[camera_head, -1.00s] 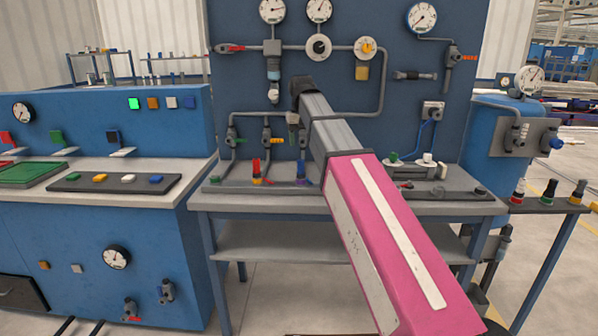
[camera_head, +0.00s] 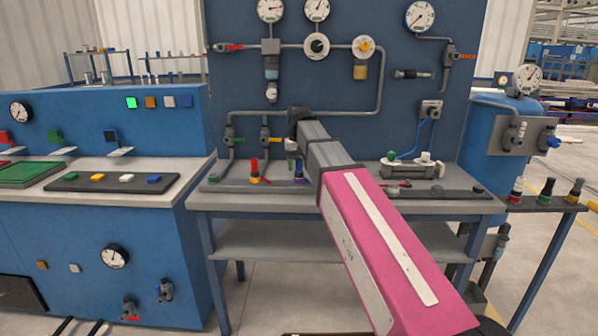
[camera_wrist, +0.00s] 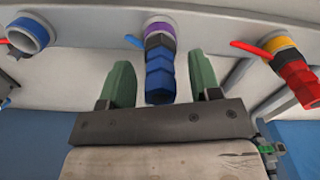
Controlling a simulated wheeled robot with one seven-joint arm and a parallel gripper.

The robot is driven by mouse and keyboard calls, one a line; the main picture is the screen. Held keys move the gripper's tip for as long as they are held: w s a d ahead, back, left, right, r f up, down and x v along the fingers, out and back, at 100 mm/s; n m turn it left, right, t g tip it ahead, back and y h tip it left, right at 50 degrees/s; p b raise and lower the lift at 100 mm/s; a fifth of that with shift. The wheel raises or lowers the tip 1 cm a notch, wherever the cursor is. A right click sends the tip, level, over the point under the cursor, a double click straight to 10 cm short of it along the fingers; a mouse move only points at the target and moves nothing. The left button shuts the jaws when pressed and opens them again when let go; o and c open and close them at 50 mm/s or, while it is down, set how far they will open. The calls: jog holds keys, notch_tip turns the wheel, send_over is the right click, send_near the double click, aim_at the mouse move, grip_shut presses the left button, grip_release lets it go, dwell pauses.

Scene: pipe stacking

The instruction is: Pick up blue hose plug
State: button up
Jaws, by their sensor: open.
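The blue hose plug (camera_wrist: 160,78) is a ribbed blue piece with a dark collar, joined to a purple-ringed fitting (camera_wrist: 160,30) in the wrist view. It also shows in the head view (camera_head: 298,172), standing on the bench below the end of my arm. My gripper (camera_wrist: 160,62) is open, with one green finger on each side of the plug and a visible gap on both sides. I cannot tell how deep the plug sits between the fingers. In the head view my gripper (camera_head: 291,147) is small, just above the plug.
A red plug (camera_wrist: 297,82) with a yellow ring is to the right in the wrist view and left of the blue one in the head view (camera_head: 254,170). A blue-ringed fitting (camera_wrist: 30,36) is at the left. The panel's pipes (camera_head: 310,111) run behind my arm.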

jog(key=shift+f, duration=0.45)
grip_shut()
jog(key=shift+r, duration=0.1)
